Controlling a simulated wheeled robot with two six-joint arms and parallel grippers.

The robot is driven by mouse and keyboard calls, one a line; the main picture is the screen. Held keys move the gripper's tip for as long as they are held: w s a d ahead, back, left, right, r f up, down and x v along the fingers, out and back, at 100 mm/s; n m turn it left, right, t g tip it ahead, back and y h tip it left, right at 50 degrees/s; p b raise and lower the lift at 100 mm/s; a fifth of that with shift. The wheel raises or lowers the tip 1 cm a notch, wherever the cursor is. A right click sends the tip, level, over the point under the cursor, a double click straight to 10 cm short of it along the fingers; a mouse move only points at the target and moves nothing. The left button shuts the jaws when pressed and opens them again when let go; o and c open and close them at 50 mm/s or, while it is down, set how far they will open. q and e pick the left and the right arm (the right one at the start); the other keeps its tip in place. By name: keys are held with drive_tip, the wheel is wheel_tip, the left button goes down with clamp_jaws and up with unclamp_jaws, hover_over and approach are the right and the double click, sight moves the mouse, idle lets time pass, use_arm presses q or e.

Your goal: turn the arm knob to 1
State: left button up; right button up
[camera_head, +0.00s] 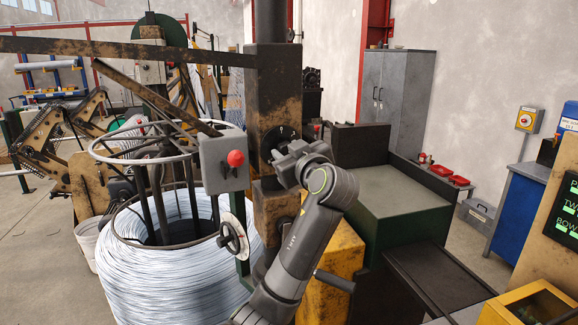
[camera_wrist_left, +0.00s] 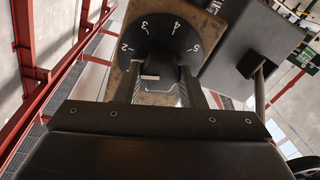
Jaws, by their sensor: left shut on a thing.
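The arm knob's black dial (camera_head: 282,134) is on the front of the rusty square column in the head view. In the left wrist view the dial (camera_wrist_left: 160,34) shows white numerals 2, 3, 4 and 5; its lower part with the 1 is hidden by my gripper. My left gripper (camera_head: 278,156) reaches up to the dial from below. In the wrist view its two fingers (camera_wrist_left: 160,88) are shut on the dark knob (camera_wrist_left: 158,66) at the dial's lower middle. Which number the knob points to cannot be told. My right gripper is not in view.
A grey box with a red button (camera_head: 235,158) hangs just left of my gripper. A big wire coil (camera_head: 175,275) stands at the left. A green-sided bench (camera_head: 390,200) is close on the right.

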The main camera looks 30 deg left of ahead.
use_arm(q)
drive_tip(key=n+b, duration=0.3)
drive_tip(key=b, duration=0.1)
drive_tip(key=shift+f+n, duration=0.2)
drive_tip(key=shift+n, duration=0.2)
drive_tip(key=shift+r+n+b, duration=0.15)
drive_tip(key=shift+n+b, duration=0.65)
drive_tip(key=shift+b, duration=0.2)
drive_tip(key=o, duration=1)
